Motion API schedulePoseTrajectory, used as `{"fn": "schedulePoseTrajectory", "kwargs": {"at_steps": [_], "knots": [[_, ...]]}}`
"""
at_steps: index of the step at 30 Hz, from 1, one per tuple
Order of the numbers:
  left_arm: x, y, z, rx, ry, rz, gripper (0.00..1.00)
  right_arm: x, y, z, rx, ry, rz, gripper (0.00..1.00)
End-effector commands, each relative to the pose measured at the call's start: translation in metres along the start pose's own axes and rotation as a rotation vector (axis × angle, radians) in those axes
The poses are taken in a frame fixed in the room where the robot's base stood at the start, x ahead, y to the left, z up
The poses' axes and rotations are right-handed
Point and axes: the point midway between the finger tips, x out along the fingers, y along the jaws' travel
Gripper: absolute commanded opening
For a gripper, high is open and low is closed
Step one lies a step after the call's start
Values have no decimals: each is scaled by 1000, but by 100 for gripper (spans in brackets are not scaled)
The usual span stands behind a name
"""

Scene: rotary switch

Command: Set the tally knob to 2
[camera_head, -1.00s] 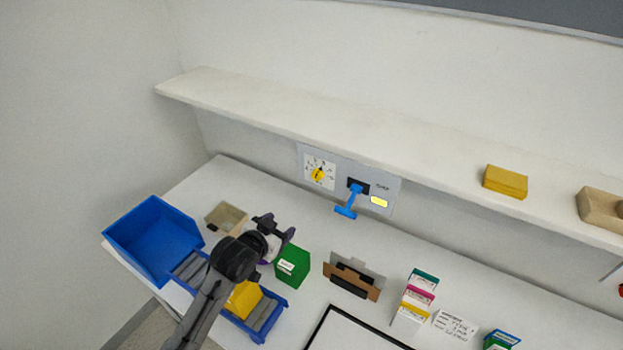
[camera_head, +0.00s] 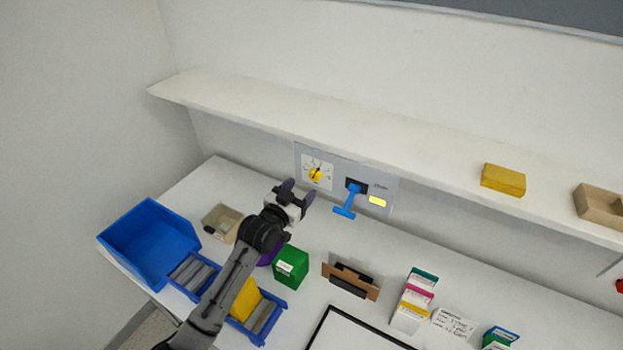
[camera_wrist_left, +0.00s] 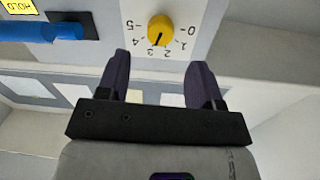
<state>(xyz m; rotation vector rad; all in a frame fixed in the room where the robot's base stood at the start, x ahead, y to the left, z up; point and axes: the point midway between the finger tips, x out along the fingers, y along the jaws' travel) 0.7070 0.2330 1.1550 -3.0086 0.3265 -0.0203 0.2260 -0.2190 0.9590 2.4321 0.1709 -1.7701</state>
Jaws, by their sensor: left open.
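The yellow tally knob (camera_head: 316,174) sits on a white dial card on the grey wall panel (camera_head: 345,178), under the shelf. In the left wrist view the knob (camera_wrist_left: 160,29) is ringed by numbers from 0 to 5. My left gripper (camera_head: 298,192) is open and empty, just left of and below the knob in the head view. In the left wrist view its two fingertips (camera_wrist_left: 158,68) stand apart below the knob, not touching it. My right gripper is not in view.
A blue T-shaped lever (camera_head: 347,202) sticks out of the panel right of the knob; it also shows in the wrist view (camera_wrist_left: 40,31). The shelf (camera_head: 330,135) overhangs the panel. A green box (camera_head: 291,266) and blue bin (camera_head: 150,243) stand on the table near my left arm.

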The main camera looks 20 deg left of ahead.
Motion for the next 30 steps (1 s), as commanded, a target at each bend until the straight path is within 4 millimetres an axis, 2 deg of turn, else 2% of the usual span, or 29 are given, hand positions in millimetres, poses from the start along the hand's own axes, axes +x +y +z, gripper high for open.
{"fn": "schedulePoseTrajectory", "kwargs": {"at_steps": [1, 6, 12, 18, 28, 30], "knots": [[10, 0, -1, 0, 0, 0, 60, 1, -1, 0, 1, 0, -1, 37], [34, 0, -1, 1, 0, 0, 60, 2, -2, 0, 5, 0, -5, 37], [51, 0, 0, 1, 0, 0, 60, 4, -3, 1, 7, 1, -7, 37], [59, 0, 0, 0, -1, 1, 60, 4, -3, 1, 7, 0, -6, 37], [60, 0, 0, 1, 0, 0, 60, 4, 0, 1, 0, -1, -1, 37], [60, 0, 0, 1, 0, 0, 54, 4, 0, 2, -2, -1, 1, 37]]}}
